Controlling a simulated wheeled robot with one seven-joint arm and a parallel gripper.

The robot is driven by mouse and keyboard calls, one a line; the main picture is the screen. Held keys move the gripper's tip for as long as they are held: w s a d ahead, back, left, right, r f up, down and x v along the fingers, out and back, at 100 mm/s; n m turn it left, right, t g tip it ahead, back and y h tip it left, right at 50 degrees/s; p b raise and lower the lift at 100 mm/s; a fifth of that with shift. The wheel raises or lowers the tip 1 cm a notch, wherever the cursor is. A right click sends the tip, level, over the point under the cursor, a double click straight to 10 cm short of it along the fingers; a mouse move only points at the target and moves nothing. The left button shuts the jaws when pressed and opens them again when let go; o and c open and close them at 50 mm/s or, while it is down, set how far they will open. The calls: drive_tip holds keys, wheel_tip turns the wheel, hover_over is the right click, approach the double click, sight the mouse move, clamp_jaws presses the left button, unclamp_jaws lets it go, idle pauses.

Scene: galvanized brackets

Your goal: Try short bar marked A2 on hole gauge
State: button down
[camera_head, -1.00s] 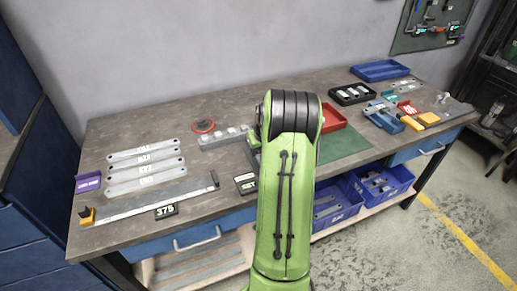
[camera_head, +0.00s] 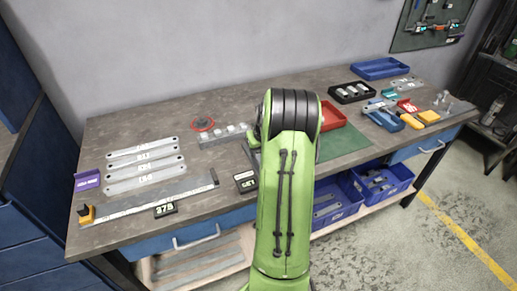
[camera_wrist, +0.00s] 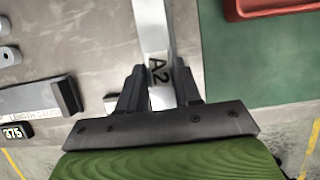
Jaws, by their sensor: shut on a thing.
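My gripper (camera_wrist: 158,88) is shut on the short bar (camera_wrist: 153,28), a flat pale metal bar with a black A2 mark. In the wrist view the bar runs up out of the frame between the fingers, over the grey bench and beside the green mat. In the head view my arm hides the gripper and the bar. A grey strip with several pale raised pieces (camera_head: 213,141) lies left of my arm; I cannot tell whether it is the hole gauge.
Several long bars (camera_head: 145,170) and a length gauge (camera_head: 150,203) with a 375 tag (camera_head: 165,210) lie at the left.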

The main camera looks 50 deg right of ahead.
drive_tip(key=shift+f+b, duration=0.85)
drive_tip(key=shift+f, duration=0.5)
idle(1.4)
drive_tip(key=c, duration=0.7)
unclamp_jaws()
drive_tip(key=p+v, duration=0.3)
drive_tip(key=v, duration=1.2)
drive_tip(key=shift+s+r, duration=0.15)
drive_tip(key=shift+r, duration=0.2)
drive_tip(key=shift+a, duration=0.1)
